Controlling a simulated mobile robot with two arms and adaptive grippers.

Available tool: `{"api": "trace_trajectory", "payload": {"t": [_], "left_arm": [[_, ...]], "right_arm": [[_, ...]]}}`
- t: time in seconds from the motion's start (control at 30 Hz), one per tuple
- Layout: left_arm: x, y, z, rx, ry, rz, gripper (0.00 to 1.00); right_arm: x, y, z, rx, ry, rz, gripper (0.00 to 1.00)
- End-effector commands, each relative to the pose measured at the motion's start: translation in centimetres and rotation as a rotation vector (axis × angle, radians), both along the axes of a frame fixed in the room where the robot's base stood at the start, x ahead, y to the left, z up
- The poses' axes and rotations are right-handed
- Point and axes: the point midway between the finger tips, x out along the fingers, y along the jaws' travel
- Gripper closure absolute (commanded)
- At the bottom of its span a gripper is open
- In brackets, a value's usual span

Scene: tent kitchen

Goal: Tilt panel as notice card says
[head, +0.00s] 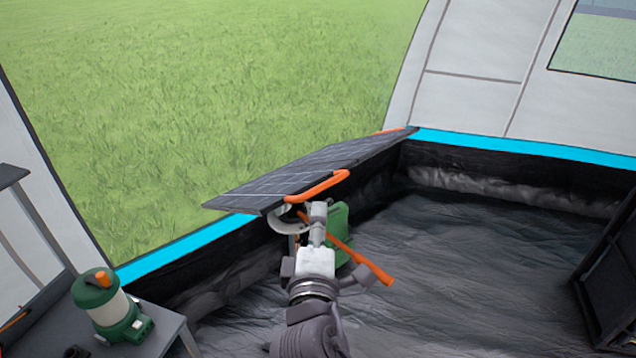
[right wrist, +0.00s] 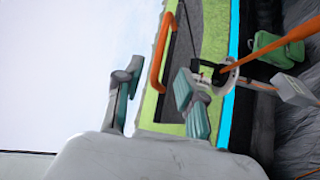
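The dark solar panel (head: 310,172) sits tilted at the tent opening, with an orange handle (head: 320,188) on its near edge. A white curved part (head: 283,220) sits under that edge, and an orange rod (head: 362,262) slants down from there. My right gripper (head: 318,218) is just below the handle. In the right wrist view, my right gripper (right wrist: 158,80) is open, with the orange handle (right wrist: 160,50) showing between its fingers. I cannot tell if they touch it. My left gripper is out of view. No notice card shows.
A green box (head: 340,226) stands behind the orange rod. A green lantern (head: 108,306) stands on a grey table (head: 160,338) at the lower left. A dark rack (head: 608,270) is at the right edge. The tent floor (head: 480,260) between is clear.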

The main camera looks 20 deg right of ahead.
Motion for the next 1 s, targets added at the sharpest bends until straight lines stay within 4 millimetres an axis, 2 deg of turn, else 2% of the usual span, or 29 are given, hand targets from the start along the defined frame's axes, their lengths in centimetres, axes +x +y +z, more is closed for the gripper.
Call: {"api": "trace_trajectory", "payload": {"t": [0.03,0.2,0.43,0.6,0.9,1.0], "left_arm": [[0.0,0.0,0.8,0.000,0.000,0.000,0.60],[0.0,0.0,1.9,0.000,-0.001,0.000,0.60],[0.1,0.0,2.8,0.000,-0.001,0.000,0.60],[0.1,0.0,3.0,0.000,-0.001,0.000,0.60],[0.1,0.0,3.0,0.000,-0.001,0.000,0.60],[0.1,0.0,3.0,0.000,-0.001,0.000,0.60]], "right_arm": [[1.2,-0.4,0.5,-0.005,-0.001,-0.001,0.61],[4.7,-1.6,0.6,-0.002,-0.002,0.000,0.61],[8.1,-2.8,0.5,-0.001,0.000,0.001,0.61],[9.2,-3.2,0.4,0.002,0.000,0.001,0.61],[9.4,-3.2,0.3,0.002,0.000,0.002,0.61],[9.3,-3.2,0.3,0.002,0.000,0.002,0.77]]}}
